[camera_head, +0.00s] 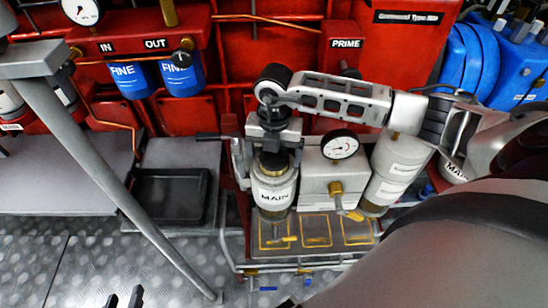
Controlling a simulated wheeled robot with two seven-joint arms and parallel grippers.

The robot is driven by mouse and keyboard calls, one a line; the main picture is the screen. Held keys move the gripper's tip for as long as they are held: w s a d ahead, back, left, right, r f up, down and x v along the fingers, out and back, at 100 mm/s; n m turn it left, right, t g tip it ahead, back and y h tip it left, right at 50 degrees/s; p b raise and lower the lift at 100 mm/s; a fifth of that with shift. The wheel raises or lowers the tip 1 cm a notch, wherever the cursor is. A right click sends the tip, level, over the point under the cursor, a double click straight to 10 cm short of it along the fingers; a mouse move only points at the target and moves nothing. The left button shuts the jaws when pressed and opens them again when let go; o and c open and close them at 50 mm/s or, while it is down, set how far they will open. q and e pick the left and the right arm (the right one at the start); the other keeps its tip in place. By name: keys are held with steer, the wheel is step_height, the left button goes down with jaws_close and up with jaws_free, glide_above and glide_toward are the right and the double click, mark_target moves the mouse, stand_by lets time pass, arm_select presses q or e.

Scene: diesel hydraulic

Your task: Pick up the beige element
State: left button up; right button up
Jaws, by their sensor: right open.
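I cannot tell from the picture which one is the beige element. My right gripper (269,155) points down at the dark top of the MAIN cylinder and is open; I cannot tell whether its fingers touch it.
A gauge block (328,178) with a yellow valve stands between the cylinders. Blue FINE filters (128,78) hang at upper left. A grey pole (115,180) slants across the left. A black tray (171,195) lies left of the MAIN cylinder. Pipes with small valves run along the front.

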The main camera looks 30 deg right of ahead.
steer(key=shift+f, duration=0.15)
steer(key=c, duration=1.4)
steer(key=shift+c, duration=0.2)
